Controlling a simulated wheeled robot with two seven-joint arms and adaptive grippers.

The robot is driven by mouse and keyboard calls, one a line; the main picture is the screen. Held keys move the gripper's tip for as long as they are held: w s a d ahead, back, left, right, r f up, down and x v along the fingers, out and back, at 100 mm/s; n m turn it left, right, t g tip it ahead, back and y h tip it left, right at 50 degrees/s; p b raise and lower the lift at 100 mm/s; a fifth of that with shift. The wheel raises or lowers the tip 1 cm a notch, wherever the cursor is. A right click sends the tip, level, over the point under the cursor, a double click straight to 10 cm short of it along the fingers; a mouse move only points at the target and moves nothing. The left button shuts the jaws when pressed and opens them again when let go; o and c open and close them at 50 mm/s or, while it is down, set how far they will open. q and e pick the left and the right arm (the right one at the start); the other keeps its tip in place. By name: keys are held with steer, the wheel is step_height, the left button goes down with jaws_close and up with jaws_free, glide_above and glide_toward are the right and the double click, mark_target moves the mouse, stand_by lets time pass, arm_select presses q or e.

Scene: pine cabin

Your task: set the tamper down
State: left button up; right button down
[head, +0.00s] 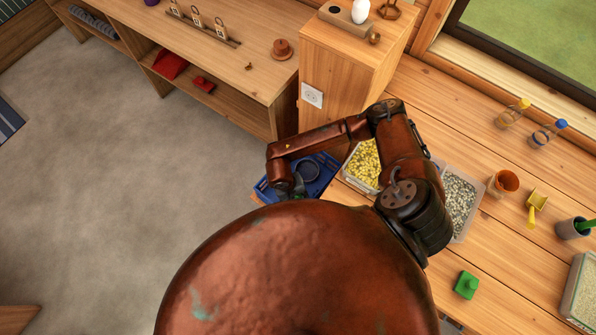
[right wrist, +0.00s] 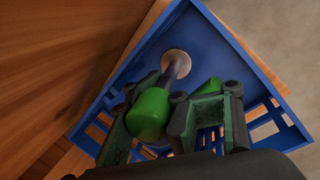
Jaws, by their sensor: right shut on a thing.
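In the right wrist view, the tamper has a green handle (right wrist: 150,114), a dark shaft and a pale round foot (right wrist: 177,63). My right gripper (right wrist: 154,104) is shut on the handle. The tamper is over the inside of a blue crate (right wrist: 240,50), its foot towards the crate floor; I cannot tell whether it touches. In the head view the right gripper (head: 288,188) is at the left part of the blue crate (head: 325,178), and the tamper is too hidden there to make out. My left gripper is not in view.
A dark round thing (head: 307,171) is in the crate. Bins of yellow (head: 363,162) and grey (head: 459,197) pieces stand to its right. An orange cup (head: 503,183), yellow scoop (head: 537,203) and green block (head: 467,285) are on the bench. Bare wood lies between them.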

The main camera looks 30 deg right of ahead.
steer(key=x, duration=0.3)
steer(key=shift+w+a+f, duration=0.1)
steer(key=shift+a+f, duration=0.25)
steer(key=shift+f, duration=0.1)
steer(key=shift+w, duration=0.1)
steer(key=shift+f, duration=0.15)
steer(key=c, duration=2.2)
jaws_free()
steer(key=shift+b, duration=0.3)
steer(key=o, duration=0.8)
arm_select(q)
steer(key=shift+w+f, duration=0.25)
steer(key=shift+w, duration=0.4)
arm_select(e)
steer(key=shift+r+p, duration=0.35)
arm_select(q)
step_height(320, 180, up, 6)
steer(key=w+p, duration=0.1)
steer(key=p, duration=0.4)
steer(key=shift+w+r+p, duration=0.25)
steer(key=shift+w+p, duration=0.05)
steer(key=shift+p, duration=0.1)
arm_select(e)
steer(key=v, duration=1.1)
steer(key=shift+a+r, duration=0.15)
steer(key=shift+r, duration=0.1)
